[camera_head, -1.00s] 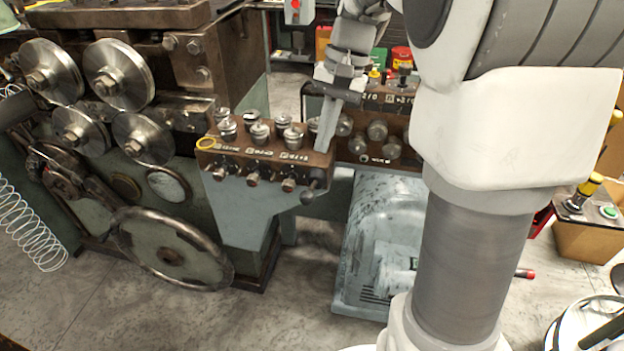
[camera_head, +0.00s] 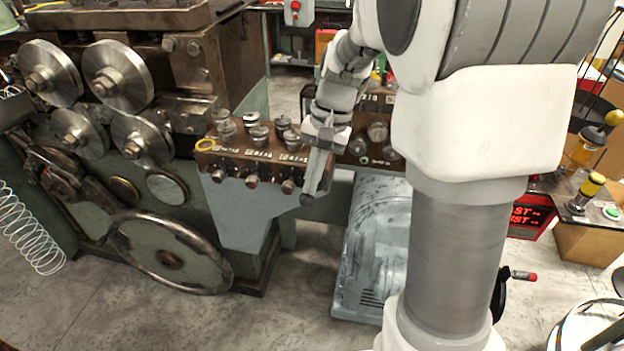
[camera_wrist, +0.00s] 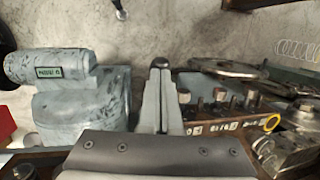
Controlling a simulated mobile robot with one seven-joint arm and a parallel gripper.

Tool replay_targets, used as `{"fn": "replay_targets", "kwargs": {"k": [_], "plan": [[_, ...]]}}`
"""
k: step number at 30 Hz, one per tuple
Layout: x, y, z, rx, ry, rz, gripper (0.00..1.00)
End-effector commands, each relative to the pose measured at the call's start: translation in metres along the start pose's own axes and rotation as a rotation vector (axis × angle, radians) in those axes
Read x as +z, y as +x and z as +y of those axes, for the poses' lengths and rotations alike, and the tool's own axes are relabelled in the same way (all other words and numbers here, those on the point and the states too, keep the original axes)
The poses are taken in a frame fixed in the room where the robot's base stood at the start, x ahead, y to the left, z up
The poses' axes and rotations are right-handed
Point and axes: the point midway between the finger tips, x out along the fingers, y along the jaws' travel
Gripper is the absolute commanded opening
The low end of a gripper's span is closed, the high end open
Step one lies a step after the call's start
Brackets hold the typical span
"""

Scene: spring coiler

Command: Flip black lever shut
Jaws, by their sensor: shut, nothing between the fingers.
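The brown valve block (camera_head: 250,163) sits on a grey-green bracket, with several knobs on top and bolt heads along its front. My gripper (camera_head: 314,190) is shut and empty, pointing down at the right end of this block. The fingers cover the place of the black lever in the head view. In the wrist view a dark round knob, seemingly the lever's end (camera_wrist: 160,62), shows just beyond the tips of my gripper (camera_wrist: 157,82). I cannot tell whether they touch. The lever's shaft is hidden.
A large handwheel (camera_head: 170,252) and steel rollers (camera_head: 120,75) are on the left. A second brown block (camera_head: 372,150) stands behind my gripper. A blue-grey motor housing (camera_head: 372,245) sits below right. The floor in front of the bracket is clear.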

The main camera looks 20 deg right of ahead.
Motion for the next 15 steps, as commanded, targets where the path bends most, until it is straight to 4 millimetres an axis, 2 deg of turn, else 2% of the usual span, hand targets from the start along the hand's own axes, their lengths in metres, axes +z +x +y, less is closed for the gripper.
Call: {"fn": "replay_targets", "kwargs": {"k": [8,15], "plan": [[0.004,0.01,0.002,0.0,-0.014,0.059,0.0],[0.013,0.031,0.006,-0.001,-0.046,0.207,0.0]]}}
